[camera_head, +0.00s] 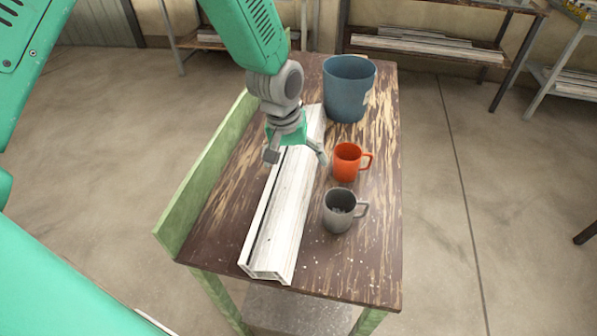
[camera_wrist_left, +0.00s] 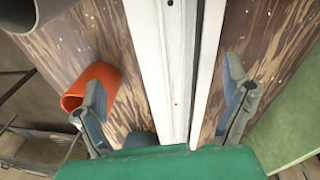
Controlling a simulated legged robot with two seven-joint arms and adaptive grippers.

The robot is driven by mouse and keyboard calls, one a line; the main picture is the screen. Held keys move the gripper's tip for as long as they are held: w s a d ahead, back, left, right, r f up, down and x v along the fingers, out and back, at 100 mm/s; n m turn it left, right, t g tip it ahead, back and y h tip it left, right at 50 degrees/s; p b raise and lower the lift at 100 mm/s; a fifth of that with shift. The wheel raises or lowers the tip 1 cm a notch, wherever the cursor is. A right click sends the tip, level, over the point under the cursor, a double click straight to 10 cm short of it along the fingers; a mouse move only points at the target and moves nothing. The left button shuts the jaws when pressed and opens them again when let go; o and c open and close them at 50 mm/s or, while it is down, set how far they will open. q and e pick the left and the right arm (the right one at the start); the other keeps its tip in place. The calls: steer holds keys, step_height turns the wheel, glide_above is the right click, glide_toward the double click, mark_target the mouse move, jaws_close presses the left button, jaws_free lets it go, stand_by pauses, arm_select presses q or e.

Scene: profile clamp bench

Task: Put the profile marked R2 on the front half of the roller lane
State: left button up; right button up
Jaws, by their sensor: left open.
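A long white profile (camera_head: 286,205) lies lengthwise on the worn wooden bench; I can read no R2 mark on it. It also shows in the left wrist view (camera_wrist_left: 165,60), running between the two fingers with a dark groove along it. My left gripper (camera_head: 297,158) is open above the profile, with one finger to each side of it. The fingers also show open in the left wrist view (camera_wrist_left: 165,108). I cannot tell the height gap between fingertips and profile. My right gripper is not in view. I see no roller lane that I can identify.
On the bench, right of the profile, stand an orange mug (camera_head: 346,163), a grey mug (camera_head: 338,214) and a blue bucket (camera_head: 348,88) at the back. A green raised board (camera_head: 200,180) edges the bench's left side. Shelves with more profiles (camera_head: 425,43) stand behind.

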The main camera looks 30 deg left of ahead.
mark_target(292, 166)
arm_select(q)
steer(key=f, duration=0.2)
steer(key=a+f, duration=0.1)
steer(key=w+f, duration=0.1)
steer(key=f, duration=0.1)
steer(key=shift+a+f, duration=0.15)
steer(key=shift+f, duration=0.15)
steer(key=shift+d+r, duration=0.15)
steer(key=shift+d, duration=0.5)
steer(key=c, duration=1.8)
steer(key=shift+s+a, duration=0.15)
steer(key=shift+a, duration=0.25)
steer(key=shift+c, duration=0.2)
